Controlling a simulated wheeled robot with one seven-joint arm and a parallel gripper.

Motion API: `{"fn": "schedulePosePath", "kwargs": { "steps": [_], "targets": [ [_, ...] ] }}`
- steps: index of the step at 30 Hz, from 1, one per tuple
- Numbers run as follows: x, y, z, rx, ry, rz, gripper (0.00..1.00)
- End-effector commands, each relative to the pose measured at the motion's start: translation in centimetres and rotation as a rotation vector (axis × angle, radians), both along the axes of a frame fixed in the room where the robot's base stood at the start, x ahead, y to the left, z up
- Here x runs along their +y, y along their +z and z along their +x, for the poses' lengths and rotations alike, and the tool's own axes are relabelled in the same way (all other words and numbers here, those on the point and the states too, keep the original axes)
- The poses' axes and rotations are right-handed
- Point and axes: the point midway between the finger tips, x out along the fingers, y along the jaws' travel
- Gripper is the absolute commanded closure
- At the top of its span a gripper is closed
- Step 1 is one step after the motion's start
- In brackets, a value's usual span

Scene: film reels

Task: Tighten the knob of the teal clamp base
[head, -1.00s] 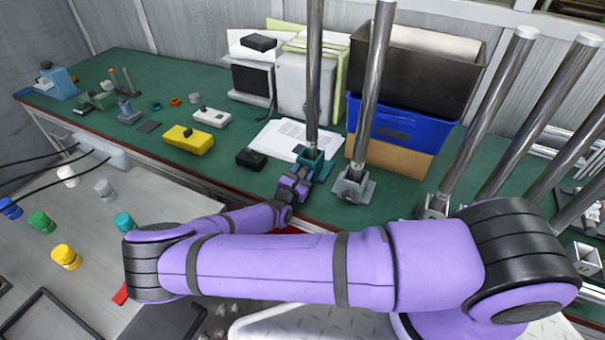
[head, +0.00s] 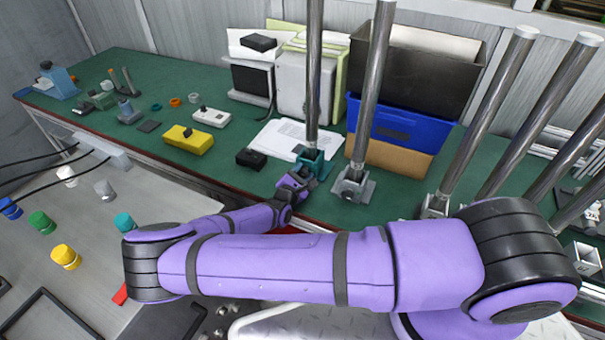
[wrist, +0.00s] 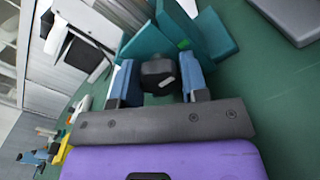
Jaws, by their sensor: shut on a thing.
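The teal clamp base (head: 314,163) stands on the green bench near its front edge, with a tall metal post (head: 313,80) upright in it. In the wrist view the teal base (wrist: 208,42) fills the area just beyond my fingers. Its black knob (wrist: 158,74) sits between my two blue fingertips. My gripper (head: 299,177) reaches the base from the front left and is shut on the knob; it also shows in the wrist view (wrist: 157,82). In the head view my gripper hides the knob.
A grey clamp base (head: 353,187) with its own post stands close on the right. A small black box (head: 251,158) and white papers (head: 280,138) lie to the left. A blue bin (head: 398,128) stands behind. More posts rise at the right.

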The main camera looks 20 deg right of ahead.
Motion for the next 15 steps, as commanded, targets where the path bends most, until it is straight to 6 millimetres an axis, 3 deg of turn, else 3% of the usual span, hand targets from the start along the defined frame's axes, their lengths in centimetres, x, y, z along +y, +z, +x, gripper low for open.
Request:
{"fn": "schedulePosePath", "kwargs": {
  "steps": [5, 6, 9, 15],
  "targets": [
    [0.03, -0.07, -0.04, 0.0, 0.0, 0.002, 0.83],
    [0.03, -0.07, -0.04, 0.0, 0.0, 0.002, 0.57],
    [0.03, -0.06, -0.04, 0.001, 0.0, 0.001, 0.34],
    [0.01, -0.03, -0.02, 0.0, 0.0, 0.0, 0.34]
  ]
}}
